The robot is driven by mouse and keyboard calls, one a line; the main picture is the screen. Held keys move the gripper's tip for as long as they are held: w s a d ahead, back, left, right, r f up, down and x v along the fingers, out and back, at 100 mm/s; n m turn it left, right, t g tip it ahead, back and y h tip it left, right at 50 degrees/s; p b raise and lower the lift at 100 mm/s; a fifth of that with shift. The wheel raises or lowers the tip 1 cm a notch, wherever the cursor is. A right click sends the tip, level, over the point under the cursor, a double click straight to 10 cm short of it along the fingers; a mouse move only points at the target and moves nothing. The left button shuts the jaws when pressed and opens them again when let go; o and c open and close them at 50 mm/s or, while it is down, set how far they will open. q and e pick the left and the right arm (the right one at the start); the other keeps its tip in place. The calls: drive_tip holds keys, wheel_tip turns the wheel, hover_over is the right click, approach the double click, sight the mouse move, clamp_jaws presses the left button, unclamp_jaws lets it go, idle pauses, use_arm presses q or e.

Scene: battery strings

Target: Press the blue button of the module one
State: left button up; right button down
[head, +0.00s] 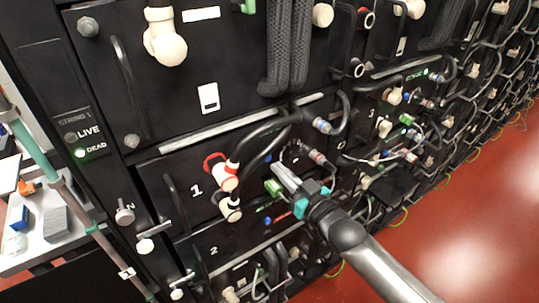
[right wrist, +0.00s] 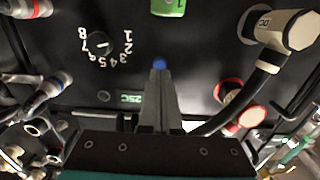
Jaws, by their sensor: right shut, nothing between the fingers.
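Module one is the black panel marked with a white 1 (head: 196,190) in the head view. In the right wrist view the small round blue button (right wrist: 159,63) is on the black panel, right at the tips of my right gripper. The fingers cover part of its lower edge, and I cannot tell whether they touch it. My right gripper (head: 279,172) is shut and empty, pointing at module one's face; its narrow fingers also show in the right wrist view (right wrist: 159,80). In the head view the gripper hides part of the panel near the button. My left gripper is not in view.
A numbered dial (right wrist: 100,45) and a small lit display (right wrist: 130,97) are near the fingers. Cream connectors (head: 225,177) with red and black rings and a looping black cable (head: 262,135) stick out beside the gripper. Clear red floor (head: 470,215) lies at right.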

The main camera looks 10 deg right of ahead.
drive_tip(key=p+v, duration=0.2)
drive_tip(key=v, duration=0.3)
idle(0.3)
drive_tip(key=s+d+f+m+g+h+b, duration=0.1)
drive_tip(key=s+d+f+g+h+b, duration=0.2)
drive_tip(key=f, duration=0.9)
drive_tip(key=s+f+g+b, duration=0.2)
drive_tip(key=s+f, duration=0.3)
drive_tip(key=f, duration=0.7)
drive_tip(key=s+d+f+m+g+h+b, duration=0.1)
drive_tip(key=s+d+f+g+h+b, duration=0.3)
drive_tip(key=f, duration=0.9)
drive_tip(key=s+a+f+g+b, duration=0.2)
drive_tip(key=s+f, duration=0.8)
drive_tip(key=s, duration=0.5)
drive_tip(key=s+a+f+g+b, duration=0.2)
drive_tip(key=s+f+g, duration=0.3)
drive_tip(key=s+f, duration=0.6)
drive_tip(key=s+b, duration=0.1)
drive_tip(key=s, duration=0.3)
drive_tip(key=shift+a+y+b, duration=0.3)
drive_tip(key=shift+y, duration=0.1)
drive_tip(key=shift+f, duration=0.1)
